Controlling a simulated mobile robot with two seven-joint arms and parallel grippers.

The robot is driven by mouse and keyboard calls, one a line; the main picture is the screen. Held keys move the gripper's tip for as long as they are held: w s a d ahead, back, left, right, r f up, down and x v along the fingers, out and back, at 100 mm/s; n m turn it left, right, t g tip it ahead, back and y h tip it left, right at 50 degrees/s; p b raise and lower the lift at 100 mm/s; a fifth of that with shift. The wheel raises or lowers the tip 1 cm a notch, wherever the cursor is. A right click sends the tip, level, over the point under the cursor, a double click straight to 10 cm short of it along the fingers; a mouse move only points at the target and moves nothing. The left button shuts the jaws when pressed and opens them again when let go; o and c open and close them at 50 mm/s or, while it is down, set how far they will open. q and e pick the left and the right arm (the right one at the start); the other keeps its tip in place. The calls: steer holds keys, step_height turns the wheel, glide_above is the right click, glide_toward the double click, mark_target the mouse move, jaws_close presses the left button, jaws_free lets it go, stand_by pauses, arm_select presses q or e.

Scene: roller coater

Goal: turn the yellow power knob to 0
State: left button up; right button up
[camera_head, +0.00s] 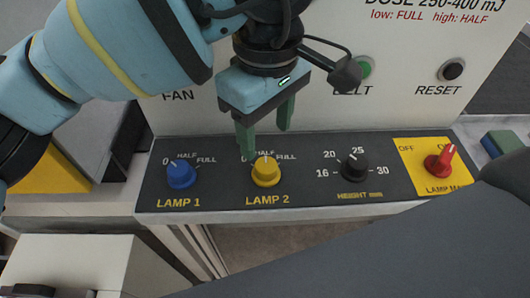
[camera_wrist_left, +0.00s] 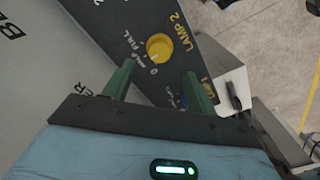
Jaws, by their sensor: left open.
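The yellow knob (camera_head: 266,172) sits on the dark sloping control panel (camera_head: 220,190), above the words LAMP 2. Its scale reads 0, HALF, FULL from left to right; its small pale mark seems to point up toward HALF. My left gripper (camera_head: 264,142) has two green fingers, spread open and empty, just above and behind the knob. The left finger hides part of the scale near 0. In the left wrist view, the knob (camera_wrist_left: 159,47) lies beyond the gap between the open fingers (camera_wrist_left: 158,76), apart from them. My right gripper is not seen.
A blue LAMP 1 knob (camera_head: 181,174) stands left of the yellow one. A black HEIGHT knob (camera_head: 354,167) and a red switch (camera_head: 440,161) on a yellow plate stand right. An upright pale panel behind carries a green button (camera_head: 364,67) and a black RESET button (camera_head: 452,70).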

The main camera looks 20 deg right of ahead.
mark_target(266, 164)
arm_select(q)
step_height(266, 164, down, 8)
steer(key=shift+r, duration=0.25)
steer(key=c, duration=1)
